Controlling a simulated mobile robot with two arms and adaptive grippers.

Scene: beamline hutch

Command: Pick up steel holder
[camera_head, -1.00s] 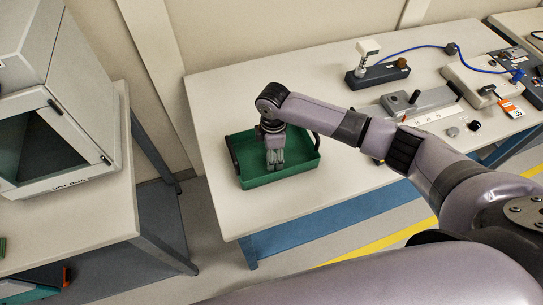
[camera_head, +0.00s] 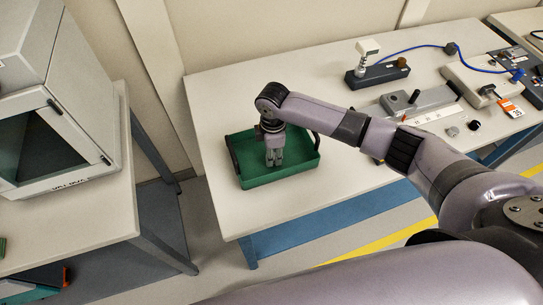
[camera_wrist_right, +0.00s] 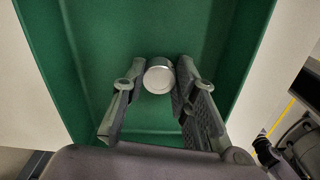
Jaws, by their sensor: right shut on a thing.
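The steel holder (camera_wrist_right: 159,76) shows in the right wrist view as a small round silver piece with a bright, flat top. It is between the fingertips of my right gripper (camera_wrist_right: 160,88), which is shut on it, inside the green tray (camera_wrist_right: 255,45). In the head view my right gripper (camera_head: 274,158) points down into the same green tray (camera_head: 292,176), and the holder cannot be made out there. I cannot tell whether the holder touches the tray floor. My left gripper is not in view.
The tray stands near the left end of a pale table (camera_head: 213,95). A dark block with a white-topped post (camera_head: 372,74), a grey fixture (camera_head: 420,101), a blue cable (camera_head: 420,48) and small parts lie to the right. A cabinet (camera_head: 55,100) stands at left across a floor gap.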

